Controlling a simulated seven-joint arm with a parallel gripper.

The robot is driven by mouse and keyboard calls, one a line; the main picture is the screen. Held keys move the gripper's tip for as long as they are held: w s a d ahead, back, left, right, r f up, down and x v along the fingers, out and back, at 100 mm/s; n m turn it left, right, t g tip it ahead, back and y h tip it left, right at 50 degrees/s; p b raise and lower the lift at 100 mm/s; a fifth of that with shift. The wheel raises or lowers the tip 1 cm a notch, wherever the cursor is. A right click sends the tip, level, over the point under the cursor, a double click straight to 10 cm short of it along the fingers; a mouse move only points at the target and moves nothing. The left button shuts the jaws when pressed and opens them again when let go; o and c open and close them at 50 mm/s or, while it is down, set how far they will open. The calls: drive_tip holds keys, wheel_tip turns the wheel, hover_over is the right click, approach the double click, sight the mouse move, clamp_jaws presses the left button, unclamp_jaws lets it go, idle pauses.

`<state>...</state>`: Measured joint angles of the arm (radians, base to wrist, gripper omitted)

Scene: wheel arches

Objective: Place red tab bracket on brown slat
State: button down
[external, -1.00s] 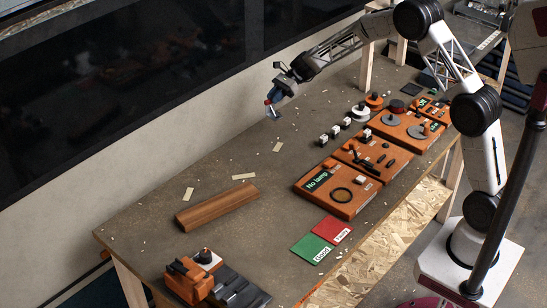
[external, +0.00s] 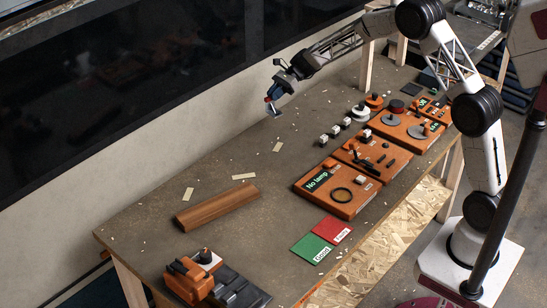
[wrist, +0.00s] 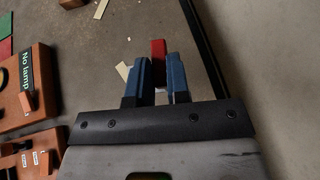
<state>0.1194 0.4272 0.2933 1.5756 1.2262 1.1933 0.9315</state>
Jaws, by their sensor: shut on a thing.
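The brown slat (external: 217,207) is a long wooden bar lying flat on the table in the left half of the external view. My gripper (external: 271,104) is well above the far side of the table, up and to the right of the slat in the picture. In the wrist view my gripper (wrist: 160,72) has its blue fingers shut on the red tab bracket (wrist: 158,50), which sticks out past the fingertips. The bracket is only a small red patch in the external view (external: 267,99). Its lower part is hidden between the fingers.
Orange panels (external: 338,190) line the table's right side, with small blocks beside them. A green card (external: 312,249) and red card (external: 332,230) lie in front. An orange and black fixture (external: 195,275) is at the near end. Table around the slat is mostly clear.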

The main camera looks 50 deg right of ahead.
drive_tip(key=shift+a, duration=0.1)
drive_tip(key=s+a+f+n+g, duration=0.1)
drive_tip(key=s+a, duration=1.2)
drive_tip(key=a, duration=0.5)
drive_tip(key=s+a+n+g, duration=0.1)
drive_tip(key=s+a, duration=1.3)
drive_tip(key=a, duration=0.5)
drive_tip(key=shift+s+a+f, duration=0.15)
drive_tip(key=shift+s+f, duration=0.05)
drive_tip(key=shift+f, duration=0.15)
drive_tip(key=w+a+f, duration=0.1)
drive_tip(key=w+a, duration=0.7)
drive_tip(key=w, duration=0.5)
drive_tip(key=shift+w+a+f, duration=0.25)
drive_tip(key=shift+w, duration=0.05)
